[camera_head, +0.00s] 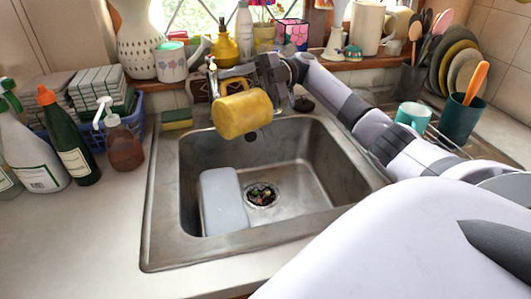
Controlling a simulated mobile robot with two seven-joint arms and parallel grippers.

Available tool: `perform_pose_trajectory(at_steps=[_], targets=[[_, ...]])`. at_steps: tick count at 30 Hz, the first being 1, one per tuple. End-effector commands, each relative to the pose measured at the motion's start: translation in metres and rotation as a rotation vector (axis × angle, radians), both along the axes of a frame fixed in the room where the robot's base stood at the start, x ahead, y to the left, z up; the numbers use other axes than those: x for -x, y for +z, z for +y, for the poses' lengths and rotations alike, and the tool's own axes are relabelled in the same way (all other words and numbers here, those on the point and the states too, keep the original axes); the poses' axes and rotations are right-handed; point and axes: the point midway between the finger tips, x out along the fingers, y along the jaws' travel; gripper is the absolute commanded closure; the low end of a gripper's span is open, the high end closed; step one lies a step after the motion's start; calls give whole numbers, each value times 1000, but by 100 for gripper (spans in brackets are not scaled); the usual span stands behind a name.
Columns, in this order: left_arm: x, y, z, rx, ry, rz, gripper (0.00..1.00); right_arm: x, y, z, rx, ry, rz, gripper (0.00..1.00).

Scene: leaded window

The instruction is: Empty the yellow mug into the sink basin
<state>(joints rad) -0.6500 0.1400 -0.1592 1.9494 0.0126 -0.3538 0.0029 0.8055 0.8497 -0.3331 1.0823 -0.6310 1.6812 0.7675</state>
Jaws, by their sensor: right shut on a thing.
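The yellow mug (242,115) is held tilted on its side above the back part of the sink basin (315,185). My right gripper (268,82) is shut on the mug at its upper back side, with the arm reaching in from the right. The mug's inside is hidden from this view, and I see no liquid falling from it. The basin holds a pale grey block-like object (223,200) beside the drain (261,195), which has bits of debris in it. My left gripper is not in view.
Spray and soap bottles (75,145) stand on the left counter by a blue basket (138,120). A sponge (177,119) lies at the sink's back left corner. The sill behind is crowded with jugs and pots. A dish rack with plates (455,65) stands right.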

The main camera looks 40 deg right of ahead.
Motion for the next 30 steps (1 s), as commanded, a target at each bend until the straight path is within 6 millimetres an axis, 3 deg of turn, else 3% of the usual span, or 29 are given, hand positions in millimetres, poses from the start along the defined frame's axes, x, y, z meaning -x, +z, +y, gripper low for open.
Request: perform_pose_trajectory(at_steps=[8, 16, 21, 24, 30], targets=[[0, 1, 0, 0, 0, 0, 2, 1, 8, -2, -54, -1, -3, 100], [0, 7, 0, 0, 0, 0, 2, 1, 29, -10, -151, 1, -5, 100], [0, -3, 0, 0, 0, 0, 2, 2, -9, 10, 69, 2, -7, 100], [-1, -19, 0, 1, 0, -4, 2, 1, -47, 21, 202, 1, -5, 100], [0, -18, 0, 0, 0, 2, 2, 1, -49, 24, 241, -3, -4, 100]])
